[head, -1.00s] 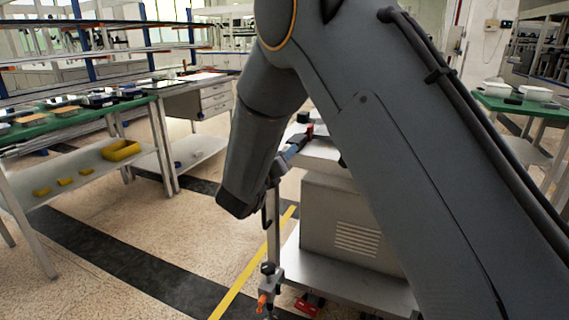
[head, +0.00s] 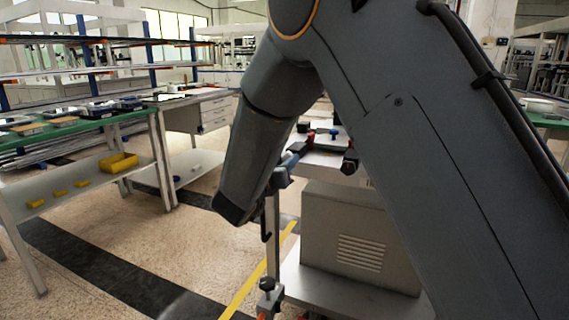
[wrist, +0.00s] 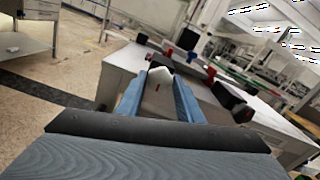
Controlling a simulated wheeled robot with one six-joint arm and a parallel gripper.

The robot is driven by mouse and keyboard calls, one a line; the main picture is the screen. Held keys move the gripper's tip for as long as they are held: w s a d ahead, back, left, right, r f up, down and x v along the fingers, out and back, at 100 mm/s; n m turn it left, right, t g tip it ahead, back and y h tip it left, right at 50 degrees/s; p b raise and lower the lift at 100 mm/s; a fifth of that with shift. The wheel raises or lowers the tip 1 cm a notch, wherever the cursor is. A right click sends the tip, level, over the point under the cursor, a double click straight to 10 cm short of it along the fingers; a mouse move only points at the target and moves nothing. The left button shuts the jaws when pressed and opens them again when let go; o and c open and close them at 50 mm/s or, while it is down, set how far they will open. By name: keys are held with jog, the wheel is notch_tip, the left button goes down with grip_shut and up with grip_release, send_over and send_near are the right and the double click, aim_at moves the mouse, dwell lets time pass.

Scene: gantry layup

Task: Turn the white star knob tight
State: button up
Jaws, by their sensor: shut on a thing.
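The white star knob (wrist: 159,77) is between the two blue fingers of my gripper (wrist: 160,73) in the wrist view. The fingers are shut on it, and their tips partly cover its sides. A small red mark shows on the pale surface just below it. In the head view my gripper (head: 292,161) reaches over the near left edge of the white-topped bench (head: 318,162). The knob cannot be made out there, and my arm covers much of the bench.
The bench top also carries a red knob (wrist: 168,51), a blue knob (wrist: 191,58) and dark blocks (wrist: 230,98). A grey cabinet (head: 345,240) stands below the bench top. A green table with a yellow bin (head: 118,163) stands left. Open floor lies between.

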jog(key=shift+f, duration=0.1)
jog(key=o, duration=1.1)
jog(key=shift+c, duration=0.2)
jog(key=v, duration=0.8)
jog(key=shift+p, duration=0.3)
jog(key=shift+w, duration=0.1)
